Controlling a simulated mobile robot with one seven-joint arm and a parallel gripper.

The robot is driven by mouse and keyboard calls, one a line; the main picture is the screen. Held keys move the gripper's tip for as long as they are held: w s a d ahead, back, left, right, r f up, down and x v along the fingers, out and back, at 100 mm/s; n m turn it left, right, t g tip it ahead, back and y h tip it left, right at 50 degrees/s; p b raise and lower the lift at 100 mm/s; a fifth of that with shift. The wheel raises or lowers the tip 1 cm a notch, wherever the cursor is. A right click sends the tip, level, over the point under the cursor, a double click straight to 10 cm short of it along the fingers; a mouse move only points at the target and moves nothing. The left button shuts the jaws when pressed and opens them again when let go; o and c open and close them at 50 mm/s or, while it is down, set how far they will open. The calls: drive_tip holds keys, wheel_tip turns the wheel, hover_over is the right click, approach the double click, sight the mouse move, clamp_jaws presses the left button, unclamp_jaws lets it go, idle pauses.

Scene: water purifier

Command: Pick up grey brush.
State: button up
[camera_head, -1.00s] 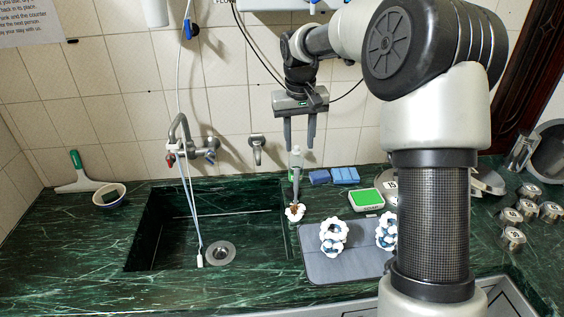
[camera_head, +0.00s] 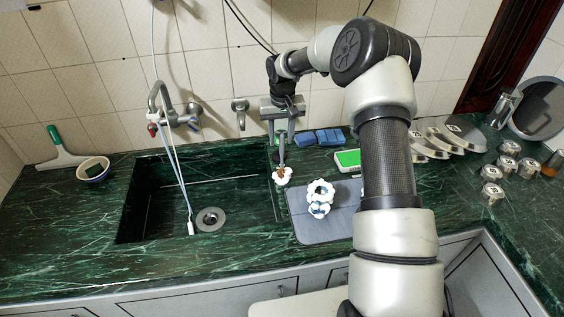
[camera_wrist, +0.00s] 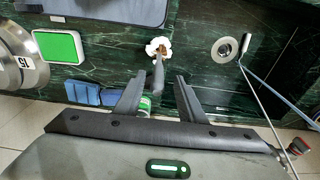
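The grey brush (camera_head: 281,157) stands upright at the right edge of the sink, with a round white-and-brown head at its lower end. In the wrist view the grey brush (camera_wrist: 158,72) has its head beyond my fingertips and its handle running back between my fingers. My gripper (camera_head: 280,141) is above the brush and points down at its handle. The fingers of my gripper (camera_wrist: 160,80) are apart, with gaps visible on both sides of the handle. The handle's upper part is partly hidden by the gripper in the head view.
The sink (camera_head: 232,207) lies left of the brush. A grey mat (camera_head: 323,229) with white ring-shaped objects (camera_head: 319,196) is at its right. Blue sponges (camera_head: 328,137) and a green-topped box (camera_head: 347,160) are behind. A tap (camera_head: 241,107) is on the wall, left of my gripper.

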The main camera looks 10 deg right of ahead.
sight(282, 147)
drive_tip(key=shift+w+d+f+p, duration=0.1)
drive_tip(key=shift+w+f+p, duration=0.1)
drive_tip(key=shift+f, duration=0.7)
drive_tip(key=shift+w+d+f+p, duration=0.1)
drive_tip(key=shift+f+p, duration=0.15)
drive_tip(key=shift+f, duration=0.7)
drive_tip(key=shift+w+f+p, duration=0.15)
drive_tip(key=shift+f+p, duration=0.05)
drive_tip(key=shift+f, duration=0.7)
drive_tip(key=shift+c, duration=0.4)
clamp_jaws()
